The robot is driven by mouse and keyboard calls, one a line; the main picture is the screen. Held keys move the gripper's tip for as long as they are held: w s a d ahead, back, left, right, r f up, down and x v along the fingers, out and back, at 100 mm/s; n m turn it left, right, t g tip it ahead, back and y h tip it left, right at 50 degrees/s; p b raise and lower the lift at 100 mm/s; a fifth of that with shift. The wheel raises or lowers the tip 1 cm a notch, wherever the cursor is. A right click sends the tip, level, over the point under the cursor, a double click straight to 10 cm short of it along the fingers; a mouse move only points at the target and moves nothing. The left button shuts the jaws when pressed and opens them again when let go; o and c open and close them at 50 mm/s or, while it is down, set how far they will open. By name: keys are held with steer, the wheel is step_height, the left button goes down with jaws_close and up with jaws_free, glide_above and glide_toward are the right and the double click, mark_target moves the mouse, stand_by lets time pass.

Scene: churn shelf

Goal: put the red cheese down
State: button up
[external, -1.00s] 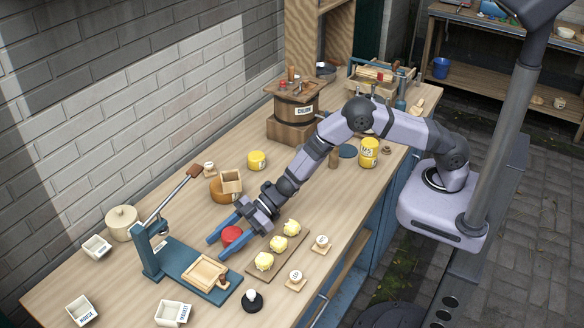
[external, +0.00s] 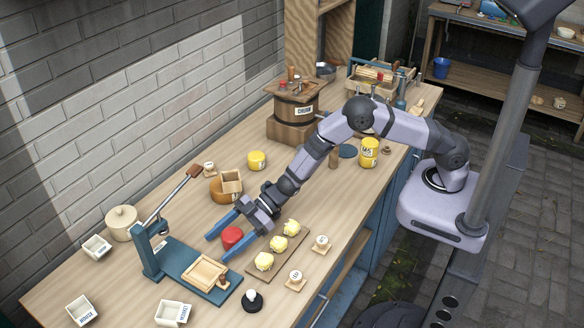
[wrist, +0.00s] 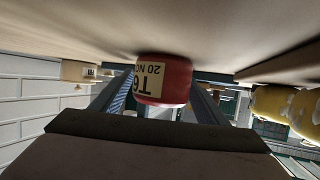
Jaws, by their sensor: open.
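The red cheese (external: 232,236) rests on the wooden bench between the two blue fingers of my gripper (external: 217,247). In the wrist view the red cheese (wrist: 164,80) shows a cream label with dark print, and it appears to touch the bench top. The gripper's fingers (wrist: 160,98) stand open on both sides of it, with a gap visible beside the cheese in the external view. The far side of the cheese is hidden.
A board (external: 254,271) with several yellow lumps lies just right of the gripper. A blue lever press (external: 195,267) stands in front. An orange-brown round (external: 218,191) with a wooden box (external: 231,182) is behind. Small white boxes (external: 172,313) stand near the front edge.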

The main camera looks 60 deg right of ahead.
mark_target(230, 235)
steer(key=shift+s+d+r, duration=0.1)
steer(key=shift+d, duration=0.35)
steer(key=shift+b+v, duration=0.3)
steer(key=shift+v, duration=0.7)
step_height(230, 235, up, 7)
steer(key=shift+a+f+b, duration=0.1)
steer(key=shift+b, duration=0.4)
